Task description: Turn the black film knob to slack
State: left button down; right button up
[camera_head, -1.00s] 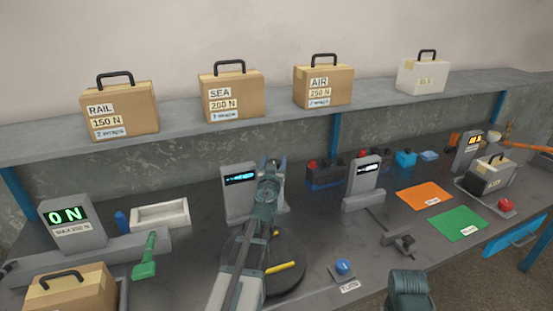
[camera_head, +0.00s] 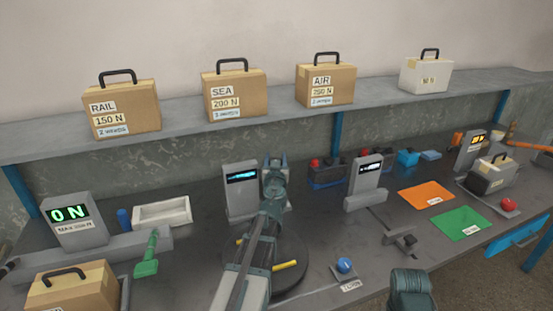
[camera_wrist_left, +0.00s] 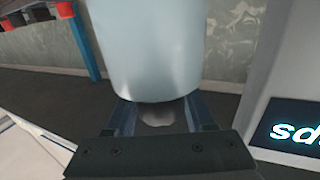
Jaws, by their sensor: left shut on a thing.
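My left gripper (camera_head: 275,157) reaches over the dark round turntable (camera_head: 300,278), beside the grey post with a lit blue display (camera_head: 242,177). In the left wrist view, which is upside down, its two blue-grey fingers (camera_wrist_left: 157,116) are shut at the end of a pale, wide cylinder (camera_wrist_left: 158,50). What they grip there is small and mostly hidden. It fits the film knob by its place, but its black colour and its setting cannot be read. Part of the display (camera_wrist_left: 292,131) shows at right. My right gripper is not in view.
A green lever (camera_head: 148,255) and a 0 N gauge (camera_head: 70,221) stand at left. A blue button (camera_head: 344,265) is right of the turntable. A second display post (camera_head: 367,178), orange (camera_head: 425,195) and green mats (camera_head: 462,223) lie farther right. Cases line the shelf.

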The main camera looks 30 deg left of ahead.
pick_arm(q)
jog(key=shift+s+a+n+g+y, duration=0.1)
jog(key=shift+a+n+g+y, duration=0.15)
jog(key=shift+n+g+y, duration=0.9)
jog(key=shift+t, duration=0.25)
jog(key=c, duration=0.5)
grip_release()
jog(key=shift+s, duration=0.1)
